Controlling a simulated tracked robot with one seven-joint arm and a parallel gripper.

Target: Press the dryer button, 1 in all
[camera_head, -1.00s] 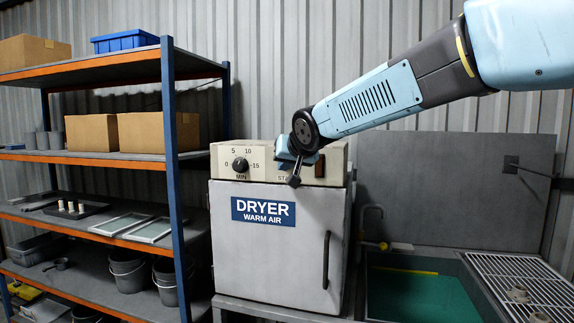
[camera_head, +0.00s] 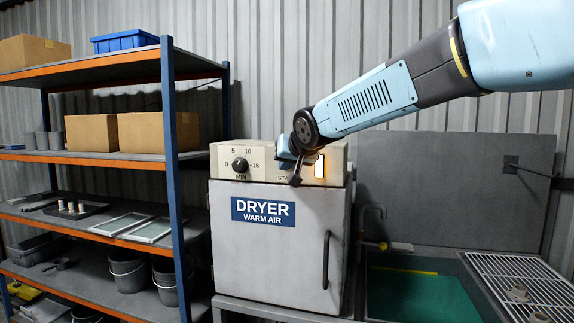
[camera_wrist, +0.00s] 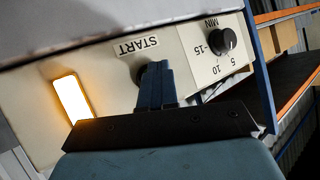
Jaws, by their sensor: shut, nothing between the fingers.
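The dryer (camera_head: 280,240) is a grey cabinet with a blue "DRYER WARM AIR" sign and a cream control panel on top. My gripper (camera_head: 296,178) is shut and empty in front of the panel. In the wrist view my gripper's closed fingertips (camera_wrist: 155,75) are at the dark round start button (camera_wrist: 142,72), beside the "START" label (camera_wrist: 137,45). The fingers cover most of the button, and they appear to touch it. The indicator lamp (camera_head: 319,166) is lit bright orange-white; it also glows in the wrist view (camera_wrist: 72,97).
A black timer knob (camera_head: 240,165) marked in minutes is left of my gripper on the panel. A shelf rack (camera_head: 168,180) with boxes and buckets stands at left. A sink with green water (camera_head: 415,295) and a white drain rack (camera_head: 520,280) lie at right.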

